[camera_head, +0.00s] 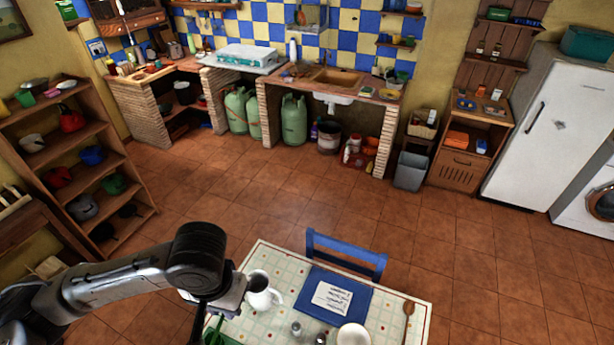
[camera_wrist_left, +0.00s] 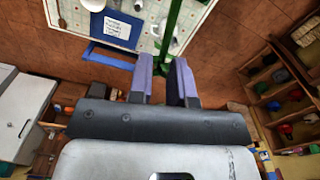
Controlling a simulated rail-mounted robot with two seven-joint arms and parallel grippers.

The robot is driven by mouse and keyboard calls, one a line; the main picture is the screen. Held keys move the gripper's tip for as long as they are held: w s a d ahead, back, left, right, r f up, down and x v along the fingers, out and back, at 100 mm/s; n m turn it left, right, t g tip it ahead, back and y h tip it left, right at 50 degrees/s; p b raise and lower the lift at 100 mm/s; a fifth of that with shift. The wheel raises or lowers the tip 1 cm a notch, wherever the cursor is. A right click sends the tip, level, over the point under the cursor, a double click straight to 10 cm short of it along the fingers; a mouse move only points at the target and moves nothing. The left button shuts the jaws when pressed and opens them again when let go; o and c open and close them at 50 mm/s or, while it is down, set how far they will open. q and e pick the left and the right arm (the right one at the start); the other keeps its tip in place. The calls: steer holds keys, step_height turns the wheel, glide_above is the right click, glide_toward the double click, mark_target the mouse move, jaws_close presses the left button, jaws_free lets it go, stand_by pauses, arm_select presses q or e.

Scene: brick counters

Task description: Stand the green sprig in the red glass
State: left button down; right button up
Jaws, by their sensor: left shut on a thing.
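My left gripper shows in the left wrist view (camera_wrist_left: 163,66), its two fingers shut on the green sprig (camera_wrist_left: 172,30). The sprig's green stem runs between the fingertips and out past the top edge of that view. In the head view, part of the green sprig (camera_head: 213,331) shows at the bottom edge, below my left wrist and beside the table's left side. The fingertips are hidden there. I cannot make out the red glass in either view. My right gripper is not in view.
The checked tablecloth (camera_head: 257,323) holds a white jug (camera_head: 266,298), a blue mat (camera_head: 356,303) with a paper, a white bowl (camera_head: 353,334), small shakers (camera_head: 296,328) and a wooden spoon (camera_head: 408,313). A blue chair (camera_head: 345,256) stands at the far edge. Open tiled floor lies beyond.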

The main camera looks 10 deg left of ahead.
arm_select(q)
steer(key=w+a+f+n+t+y+b, duration=0.1)
steer(key=w+f+n+t+y+b, duration=0.15)
steer(key=f+b, duration=0.45)
steer(key=w+a+f+n+t+y+b, duration=0.1)
steer(key=a+f+n+t+b, duration=0.15)
steer(key=f, duration=0.75)
steer(key=w+f+n+t+y+b, duration=0.1)
steer(key=w+f+t+y+b, duration=0.15)
steer(key=f+b, duration=0.5)
steer(key=s+a+f+n+y+b, duration=0.7)
steer(key=s+a+f+y+b, duration=0.3)
steer(key=s+a+f, duration=0.5)
steer(key=s+a+b, duration=0.1)
steer(key=s+b, duration=0.1)
steer(key=shift+s+n+g+y, duration=0.3)
steer(key=shift+s+g, duration=0.05)
steer(key=shift+s, duration=0.05)
steer(key=shift+f, duration=0.2)
